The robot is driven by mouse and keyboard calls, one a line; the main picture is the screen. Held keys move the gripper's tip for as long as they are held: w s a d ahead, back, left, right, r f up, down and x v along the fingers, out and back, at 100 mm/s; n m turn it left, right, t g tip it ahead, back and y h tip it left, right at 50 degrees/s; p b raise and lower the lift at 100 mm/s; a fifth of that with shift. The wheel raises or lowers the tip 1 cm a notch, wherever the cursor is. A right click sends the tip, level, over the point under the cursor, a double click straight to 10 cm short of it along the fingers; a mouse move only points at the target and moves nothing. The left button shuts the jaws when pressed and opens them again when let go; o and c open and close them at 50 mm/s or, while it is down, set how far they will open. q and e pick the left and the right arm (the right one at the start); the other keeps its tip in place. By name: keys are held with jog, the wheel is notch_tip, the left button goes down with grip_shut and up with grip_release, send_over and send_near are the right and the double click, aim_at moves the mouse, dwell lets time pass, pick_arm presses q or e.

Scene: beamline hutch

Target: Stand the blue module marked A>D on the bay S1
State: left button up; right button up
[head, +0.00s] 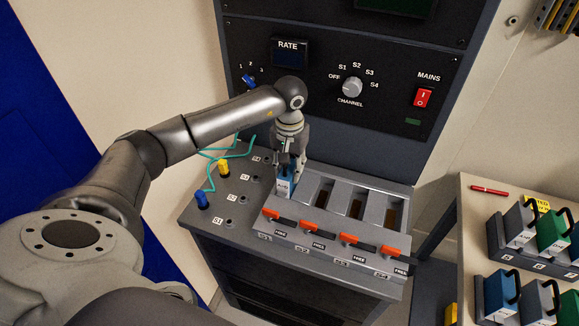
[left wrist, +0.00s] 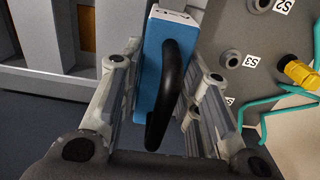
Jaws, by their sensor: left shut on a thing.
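My left gripper (head: 289,155) is shut on the blue module (head: 285,186) and holds it upright at bay S1, the leftmost slot of the grey bay block (head: 325,246). In the left wrist view the module (left wrist: 151,80) and its black handle (left wrist: 176,85) stand between the fingers of the gripper (left wrist: 163,75). I cannot tell whether the module's foot rests on the bay floor. My right gripper is not in view.
The other bays look empty, with orange levers (head: 312,226) along the front. Blue (head: 202,200) and yellow (head: 223,168) plugs with teal cables stand left of the block. A side table at right holds several modules with handles (head: 552,232). The instrument panel (head: 330,70) rises behind.

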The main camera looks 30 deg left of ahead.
pick_arm(q)
jog(key=shift+f, duration=0.2)
jog(key=o, duration=1.1)
jog(key=shift+o, duration=0.6)
notch_tip(320, 180, up, 12)
jog(key=shift+r, duration=0.1)
jog(key=shift+s, duration=0.1)
